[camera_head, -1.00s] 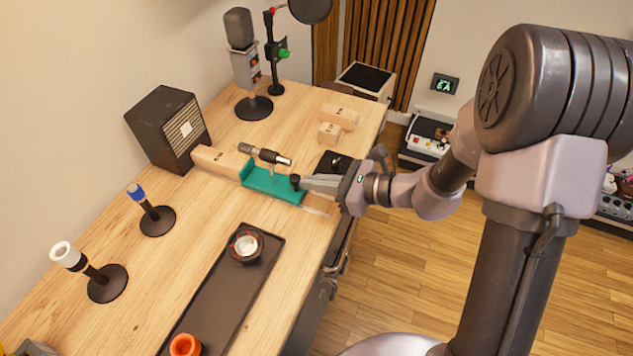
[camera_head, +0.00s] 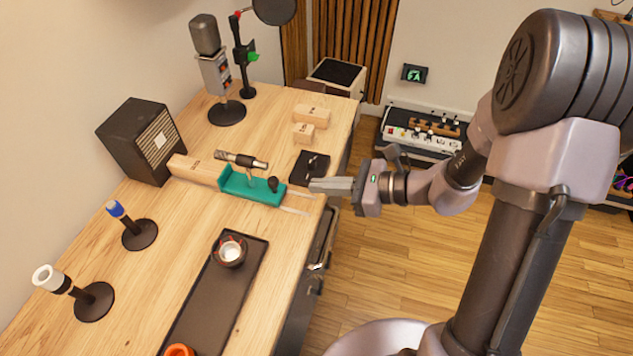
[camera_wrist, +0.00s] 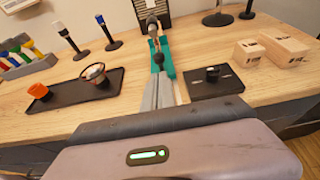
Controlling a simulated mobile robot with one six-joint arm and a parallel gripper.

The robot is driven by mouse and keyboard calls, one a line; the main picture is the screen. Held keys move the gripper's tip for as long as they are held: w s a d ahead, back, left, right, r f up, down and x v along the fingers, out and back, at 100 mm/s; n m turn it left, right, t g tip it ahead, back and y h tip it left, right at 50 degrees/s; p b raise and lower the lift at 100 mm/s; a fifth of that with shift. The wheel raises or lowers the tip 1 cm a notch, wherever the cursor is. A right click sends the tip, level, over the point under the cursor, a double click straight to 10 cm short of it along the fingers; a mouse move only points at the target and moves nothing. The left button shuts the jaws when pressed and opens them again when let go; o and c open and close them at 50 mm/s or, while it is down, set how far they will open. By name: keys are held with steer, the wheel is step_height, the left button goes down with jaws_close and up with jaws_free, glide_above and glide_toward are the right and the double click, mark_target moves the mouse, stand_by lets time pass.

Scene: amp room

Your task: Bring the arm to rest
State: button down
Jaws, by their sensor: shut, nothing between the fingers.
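My gripper (camera_head: 314,185) is shut and empty at the right edge of the wooden workbench (camera_head: 180,233). Its fingertips are just right of the teal holder (camera_head: 252,188) and its dark knob, apart from it in the head view. The wrist view shows the shut fingers (camera_wrist: 158,84) pointing toward the teal holder (camera_wrist: 162,64). My arm reaches in from the right, over the floor.
A black plate with a knob (camera_head: 309,168) lies close behind my fingers. Wooden blocks (camera_head: 311,115), a microphone (camera_head: 211,65) and a dark speaker box (camera_head: 140,140) stand farther back. A dark tray (camera_head: 215,300) lies in front. Open floor (camera_head: 395,255) is at the right.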

steer(key=s+r+n+g+h, duration=0.2)
steer(key=s+r+n+h, duration=0.15)
steer(key=s+n, duration=0.3)
steer(key=s+r+n+g+h, duration=0.1)
steer(key=s+r+n+h, duration=0.2)
steer(key=s+r+n, duration=0.3)
steer(key=s+d+r+n+t+h, duration=0.4)
steer(key=d+n, duration=0.1)
steer(key=d, duration=0.1)
steer(key=shift+d+h, duration=0.35)
steer(key=shift+d, duration=0.05)
steer(key=shift+r, duration=0.15)
